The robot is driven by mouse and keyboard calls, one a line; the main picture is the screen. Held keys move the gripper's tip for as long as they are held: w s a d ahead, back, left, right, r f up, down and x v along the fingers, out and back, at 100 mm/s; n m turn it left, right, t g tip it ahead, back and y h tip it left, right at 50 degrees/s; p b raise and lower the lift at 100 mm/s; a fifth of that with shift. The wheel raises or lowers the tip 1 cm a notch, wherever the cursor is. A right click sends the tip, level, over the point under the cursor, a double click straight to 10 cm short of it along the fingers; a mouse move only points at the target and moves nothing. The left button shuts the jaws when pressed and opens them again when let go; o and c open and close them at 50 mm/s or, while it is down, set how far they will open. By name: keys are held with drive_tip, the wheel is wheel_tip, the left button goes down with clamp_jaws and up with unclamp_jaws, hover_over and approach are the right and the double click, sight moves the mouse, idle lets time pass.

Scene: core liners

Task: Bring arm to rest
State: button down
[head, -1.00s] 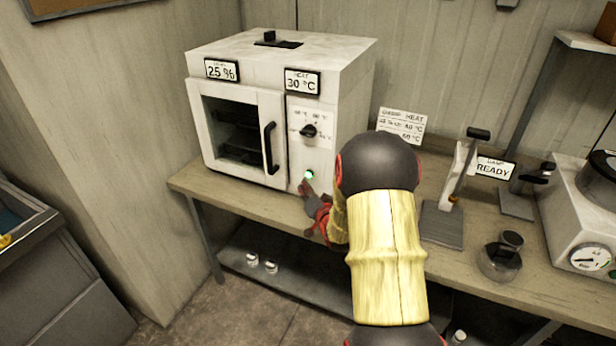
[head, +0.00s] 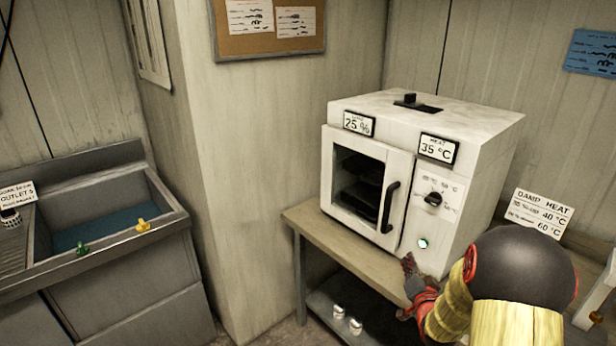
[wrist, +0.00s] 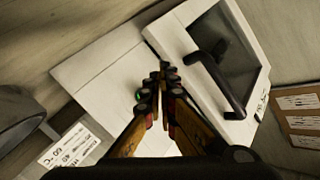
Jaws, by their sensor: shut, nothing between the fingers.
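My gripper (head: 408,262) is shut and empty, in front of the lower right of the white oven's front, just below the green-lit button (head: 422,243). In the wrist view the closed fingers (wrist: 160,75) point at the oven front (wrist: 110,85), with its black door handle (wrist: 218,80) to their right. I cannot tell whether the fingertips touch the panel. My arm, with a dark joint and yellow sleeve, reaches in from the lower right of the head view. The oven (head: 465,130) has its door shut and its displays read 25 % and 35 °C.
The oven stands on a wooden bench (head: 310,222) with small jars (head: 347,320) on the shelf below. A damp heat card (head: 540,212) is at right.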

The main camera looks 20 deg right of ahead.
drive_tip(key=s+a+r+n+g+y, duration=0.1)
drive_tip(key=s+a+r+n+g, duration=0.15)
drive_tip(key=a+r, duration=0.5)
drive_tip(key=s+a+r+n+g+y, duration=0.2)
drive_tip(key=a+r+n, duration=0.15)
drive_tip(key=a, duration=0.75)
drive_tip(key=s+a+r+n+g+y, duration=0.1)
drive_tip(key=s+a+n+g, duration=0.1)
drive_tip(key=s+a, duration=0.6)
drive_tip(key=s+a+r+n+g+y, duration=0.2)
drive_tip(key=s+a, duration=0.6)
drive_tip(key=s, duration=0.8)
drive_tip(key=shift+r+n+g, duration=0.25)
drive_tip(key=shift+n+g, duration=0.3)
drive_tip(key=shift+n, duration=0.35)
